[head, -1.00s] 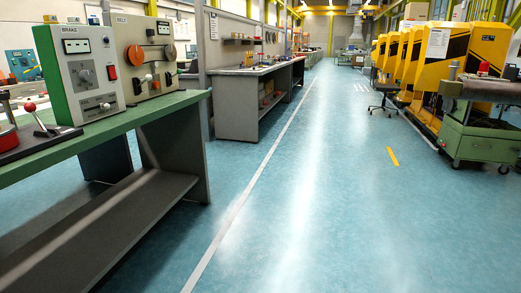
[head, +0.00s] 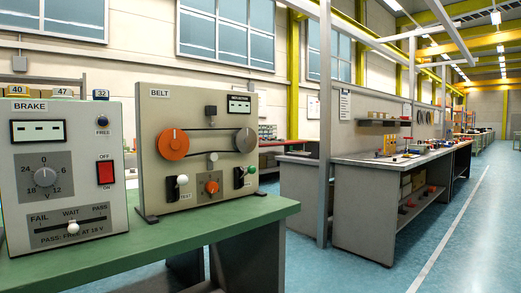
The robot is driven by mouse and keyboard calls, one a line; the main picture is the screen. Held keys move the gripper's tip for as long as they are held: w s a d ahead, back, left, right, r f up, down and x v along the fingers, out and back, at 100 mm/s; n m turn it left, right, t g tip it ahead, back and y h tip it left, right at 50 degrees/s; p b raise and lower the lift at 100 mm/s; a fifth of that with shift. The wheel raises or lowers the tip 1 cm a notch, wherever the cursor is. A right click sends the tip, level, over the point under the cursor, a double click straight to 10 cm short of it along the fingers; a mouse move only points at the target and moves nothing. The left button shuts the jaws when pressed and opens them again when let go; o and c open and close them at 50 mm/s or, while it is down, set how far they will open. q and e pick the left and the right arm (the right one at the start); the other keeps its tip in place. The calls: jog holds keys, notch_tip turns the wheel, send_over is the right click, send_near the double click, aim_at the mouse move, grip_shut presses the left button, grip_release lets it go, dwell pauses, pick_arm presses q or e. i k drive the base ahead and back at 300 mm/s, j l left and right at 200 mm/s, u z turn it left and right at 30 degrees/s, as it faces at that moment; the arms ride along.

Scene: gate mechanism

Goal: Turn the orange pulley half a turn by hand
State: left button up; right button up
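The orange pulley (head: 174,144) is a round disc with a small light mark on its face. It sits at the left of the upright beige BELT panel (head: 155,195). A dark belt runs from it to a grey pulley (head: 246,140) at the right. A small round roller (head: 213,157) sits just below the belt between them. The panel stands on the green bench top (head: 225,213). Neither of my grippers shows in the head view.
The grey BRAKE box (head: 90,160), with a dial, red switch and slider, stands left of the BELT panel. A grey post (head: 324,120) rises right of the bench. Another workbench (head: 365,210) stands beyond it. The blue floor (head: 470,250) at the right is clear.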

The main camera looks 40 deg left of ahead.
aim_at(174, 144)
jog(key=i+u, duration=0.15)
jog(key=i, duration=0.45)
jog(key=i+l+u, duration=0.15)
jog(key=i, duration=0.45)
jog(key=i+u, duration=0.25)
jog(key=u, duration=0.2)
jog(key=i+u, duration=0.25)
jog(key=u, duration=0.25)
jog(key=i+l+u, duration=0.15)
jog(key=u, duration=0.3)
jog(key=i+l+u, duration=0.25)
jog(key=u, duration=0.25)
